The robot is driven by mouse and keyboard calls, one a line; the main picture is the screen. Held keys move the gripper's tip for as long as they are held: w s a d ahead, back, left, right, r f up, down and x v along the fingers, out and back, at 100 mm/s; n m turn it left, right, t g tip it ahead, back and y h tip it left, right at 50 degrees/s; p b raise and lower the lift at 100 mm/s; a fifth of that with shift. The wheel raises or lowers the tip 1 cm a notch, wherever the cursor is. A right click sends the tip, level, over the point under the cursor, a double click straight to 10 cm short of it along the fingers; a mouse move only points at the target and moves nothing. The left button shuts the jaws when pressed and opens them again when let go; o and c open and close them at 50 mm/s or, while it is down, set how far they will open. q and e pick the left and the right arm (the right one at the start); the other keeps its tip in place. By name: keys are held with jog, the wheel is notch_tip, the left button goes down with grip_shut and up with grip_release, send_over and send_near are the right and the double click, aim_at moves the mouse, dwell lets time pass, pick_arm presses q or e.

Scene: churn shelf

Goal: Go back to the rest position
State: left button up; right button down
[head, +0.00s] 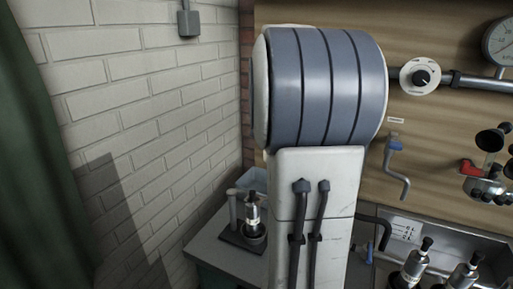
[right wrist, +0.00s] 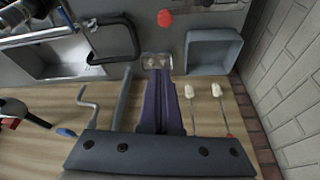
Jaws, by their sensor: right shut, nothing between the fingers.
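My right gripper (right wrist: 157,66) shows in the right wrist view, its dark fingers together and empty. The gripper does not show in the head view, where a large close shape blocks the middle. My left gripper is not in view.
A crank with a blue handle (head: 396,145) sticks out of the board. In the wrist view, two white-tipped rods (right wrist: 190,92) and a grey bin (right wrist: 213,52) lie beside the fingers. A brick wall (head: 150,100) bounds the left.

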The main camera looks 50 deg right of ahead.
jog(key=w+a+f+n+y, duration=0.15)
jog(key=a+n, duration=0.25)
jog(key=a, duration=0.5)
jog(key=w+a+f+n+t, duration=0.1)
jog(key=w+a+f+n, duration=0.15)
jog(key=a, duration=0.65)
jog(key=w+a+f+n+y, duration=0.1)
jog(key=a+f+n, duration=0.3)
jog(key=a, duration=0.5)
jog(key=s+a+f+n+y, duration=0.1)
jog(key=s+a+f+n, duration=0.2)
jog(key=s+a+n, duration=0.4)
jog(key=s+a+f+n+g+y, duration=0.1)
jog(key=s+a+f+n, duration=0.2)
jog(key=s+a+n, duration=0.3)
jog(key=s+a, duration=0.4)
jog(key=shift+s+a+n, duration=0.25)
jog(key=shift+n, duration=0.1)
jog(key=shift+d+y, duration=0.1)
jog(key=shift+y, duration=0.15)
